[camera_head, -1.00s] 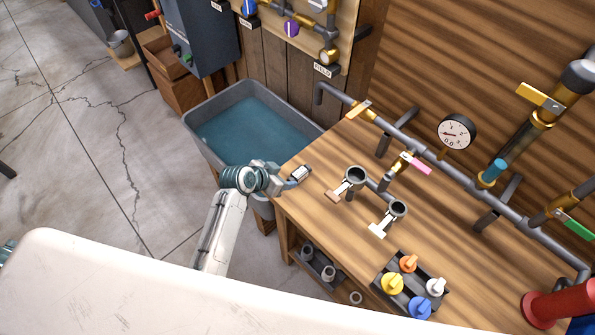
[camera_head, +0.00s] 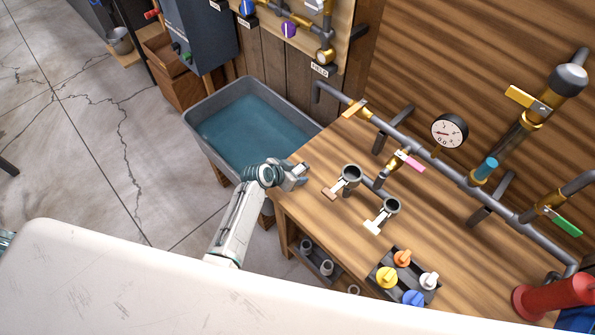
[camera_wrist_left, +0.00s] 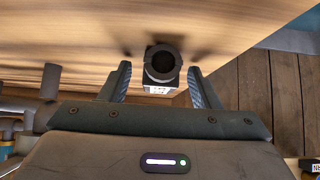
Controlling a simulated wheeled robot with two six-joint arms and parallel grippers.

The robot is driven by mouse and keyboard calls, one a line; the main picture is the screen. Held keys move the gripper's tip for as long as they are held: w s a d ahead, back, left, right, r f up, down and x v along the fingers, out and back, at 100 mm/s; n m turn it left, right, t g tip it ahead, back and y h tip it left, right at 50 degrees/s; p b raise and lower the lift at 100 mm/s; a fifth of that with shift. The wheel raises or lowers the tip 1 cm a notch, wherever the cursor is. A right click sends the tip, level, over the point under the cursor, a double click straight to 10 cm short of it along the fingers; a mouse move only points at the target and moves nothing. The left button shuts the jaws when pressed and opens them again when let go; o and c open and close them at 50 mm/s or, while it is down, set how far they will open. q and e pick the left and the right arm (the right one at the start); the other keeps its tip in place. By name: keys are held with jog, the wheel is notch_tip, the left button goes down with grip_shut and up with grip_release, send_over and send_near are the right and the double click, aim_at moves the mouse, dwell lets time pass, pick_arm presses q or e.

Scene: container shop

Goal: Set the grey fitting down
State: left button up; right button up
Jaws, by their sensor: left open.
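My left gripper (camera_head: 297,173) is open at the near left corner of the wooden bench (camera_head: 325,150). In the left wrist view the grey fitting (camera_wrist_left: 162,62), a short piece with a dark round opening and a white label on its lower side, sits between the two spread fingers (camera_wrist_left: 160,85). A gap shows on each side of it. It appears to rest on the bench top, close to the edge, with dark shadows beside it. In the head view the fitting is mostly hidden by the gripper. My right gripper is not in view.
A tray of coloured knobs (camera_head: 432,294) sits near the front. A pipe with valves (camera_head: 432,150) and a gauge (camera_head: 449,130) runs behind. A water tub (camera_head: 215,105) stands left of the bench.

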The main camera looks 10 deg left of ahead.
pick_arm(q)
jog(key=c, duration=1.2)
jog(key=shift+o, duration=0.2)
jog(key=shift+r, duration=0.1)
